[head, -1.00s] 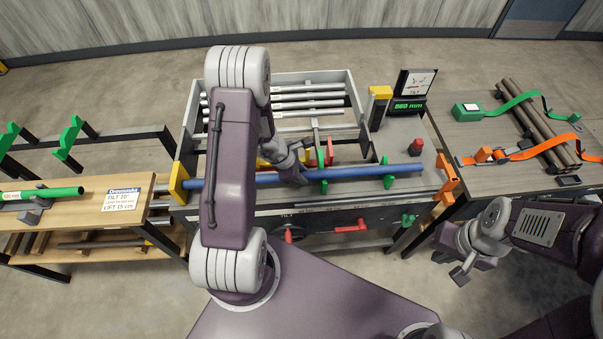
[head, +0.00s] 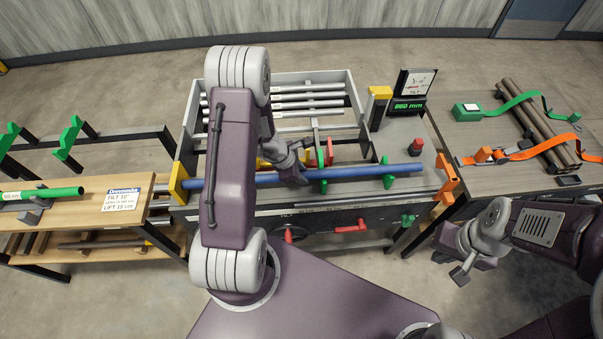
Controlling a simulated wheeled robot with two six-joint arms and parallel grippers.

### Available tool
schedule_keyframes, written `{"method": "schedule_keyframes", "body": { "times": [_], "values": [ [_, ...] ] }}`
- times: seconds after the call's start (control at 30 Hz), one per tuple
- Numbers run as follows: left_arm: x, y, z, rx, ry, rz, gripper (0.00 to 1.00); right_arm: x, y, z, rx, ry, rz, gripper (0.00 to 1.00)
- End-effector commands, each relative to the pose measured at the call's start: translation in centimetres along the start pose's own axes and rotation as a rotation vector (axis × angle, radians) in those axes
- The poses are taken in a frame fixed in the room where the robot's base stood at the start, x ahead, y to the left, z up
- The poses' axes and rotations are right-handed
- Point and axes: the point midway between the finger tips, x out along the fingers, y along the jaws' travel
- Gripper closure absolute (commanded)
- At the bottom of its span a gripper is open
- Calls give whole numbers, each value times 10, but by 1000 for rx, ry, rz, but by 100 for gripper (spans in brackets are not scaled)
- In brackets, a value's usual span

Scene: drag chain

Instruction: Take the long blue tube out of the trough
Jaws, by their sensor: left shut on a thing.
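The long blue tube (head: 360,172) lies in the trough at the front of the middle bench, running left to right. Its left end is near a yellow end plate (head: 179,184), its right end near an orange bracket (head: 447,180). Green supports (head: 388,174) stand along it. My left gripper (head: 296,174) is shut on the tube left of its middle; its fingertips are small and partly hidden. My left arm covers part of the tube's left portion. My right gripper (head: 460,272) hangs empty at the right, apart from the tube, its jaws apart.
A tray with several grey tubes (head: 305,97) is behind the trough. A display (head: 410,104) and red button (head: 416,146) stand at the right. A left bench holds a green tube (head: 45,193). A right table holds brown tubes (head: 535,115) and straps.

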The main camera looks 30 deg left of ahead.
Motion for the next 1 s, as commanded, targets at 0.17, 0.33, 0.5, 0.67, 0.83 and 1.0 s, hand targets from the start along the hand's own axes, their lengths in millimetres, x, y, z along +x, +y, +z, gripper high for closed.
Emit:
{"method": "schedule_keyframes", "body": {
  "times": [0.17, 0.33, 0.5, 0.67, 0.83, 1.0],
  "values": [
    [2, 1, 4, -1, 0, 3, 100, 1, 0, 0, 0, 0, 0, 100],
    [4, 1, 9, 0, -1, 3, 100, 3, 0, 0, 0, 0, 0, 100],
    [6, 1, 15, 0, -1, 3, 100, 4, 0, 0, 0, 0, 0, 100],
    [7, 1, 17, -1, -1, 3, 100, 5, 0, 0, 0, 0, 0, 100],
    [7, 1, 17, -1, -1, 3, 63, 4, 0, 0, 0, 0, 0, 100],
    [7, 1, 17, -1, -1, 2, 46, 4, 0, 0, 0, 0, 0, 100]
  ]
}}
